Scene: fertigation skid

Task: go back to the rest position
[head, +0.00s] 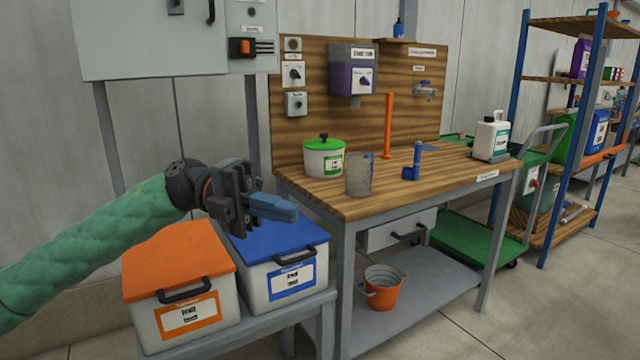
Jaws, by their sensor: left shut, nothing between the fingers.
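My left gripper (277,208) is in front of the bench's left end, above the blue-lidded box. Its blue-grey fingers are together with nothing between them. My left arm comes in from the left in a green quilted sleeve. My right gripper is not in the head view.
The wooden-topped workbench (400,203) holds a green-lidded tub (324,158), a grey beaker (358,174), a blue tool (413,162) and a white jug (491,137). Orange-lidded (180,283) and blue-lidded (282,263) boxes stand on a low stand. An orange bucket (382,288) is on the lower shelf.

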